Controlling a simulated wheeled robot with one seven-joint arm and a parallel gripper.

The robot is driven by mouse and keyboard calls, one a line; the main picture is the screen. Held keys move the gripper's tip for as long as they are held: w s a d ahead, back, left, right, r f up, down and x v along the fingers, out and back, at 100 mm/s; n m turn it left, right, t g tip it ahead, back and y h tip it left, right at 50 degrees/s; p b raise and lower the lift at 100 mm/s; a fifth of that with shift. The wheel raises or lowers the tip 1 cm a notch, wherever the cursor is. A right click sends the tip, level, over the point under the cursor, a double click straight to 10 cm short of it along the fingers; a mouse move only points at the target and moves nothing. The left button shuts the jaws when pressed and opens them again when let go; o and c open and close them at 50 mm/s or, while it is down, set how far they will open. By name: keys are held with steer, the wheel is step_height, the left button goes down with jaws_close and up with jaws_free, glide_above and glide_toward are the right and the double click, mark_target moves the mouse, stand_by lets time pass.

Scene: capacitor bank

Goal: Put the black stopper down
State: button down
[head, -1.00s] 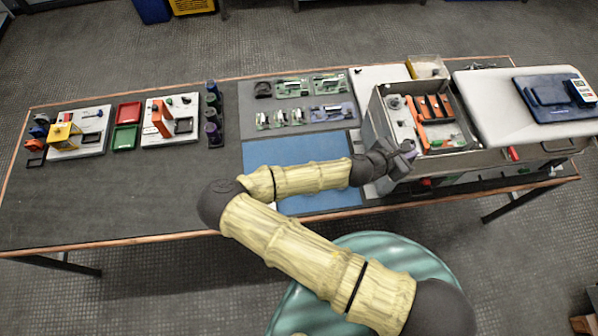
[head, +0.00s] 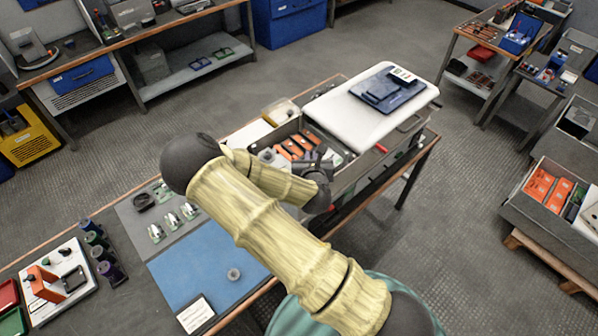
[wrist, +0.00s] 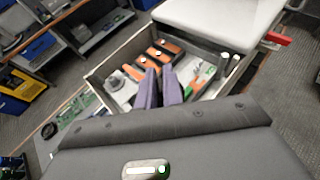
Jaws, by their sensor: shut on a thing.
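My gripper (head: 320,162) is over the near side of the open grey box (head: 345,150) in the head view. In the wrist view its two purple-grey fingers (wrist: 160,72) are close together, pointing into the box. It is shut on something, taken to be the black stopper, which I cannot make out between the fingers. The box holds several orange-and-black parts (head: 291,149), which also show in the wrist view (wrist: 163,52), and a round grey piece (wrist: 117,80) on a pale plate.
A white lid with a blue tray (head: 388,90) sits beyond the box. A blue mat (head: 205,268) with a small grey round piece (head: 234,274) lies at lower left. Green boards (head: 173,219) and a black ring-like piece (head: 143,201) lie on the grey mat.

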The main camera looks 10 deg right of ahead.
steer(key=w+d+r+n+y, duration=0.1)
steer(key=w+d+r+y, duration=0.1)
steer(key=w+d+r, duration=0.3)
steer(key=f+b, duration=0.3)
steer(key=s+a+f+b, duration=0.1)
steer(key=f+b, duration=0.2)
steer(key=s+f+b, duration=0.1)
steer(key=f+b, duration=0.2)
steer(key=b, duration=0.1)
steer(key=shift+s+a+f, duration=0.15)
steer(key=shift+s, duration=0.25)
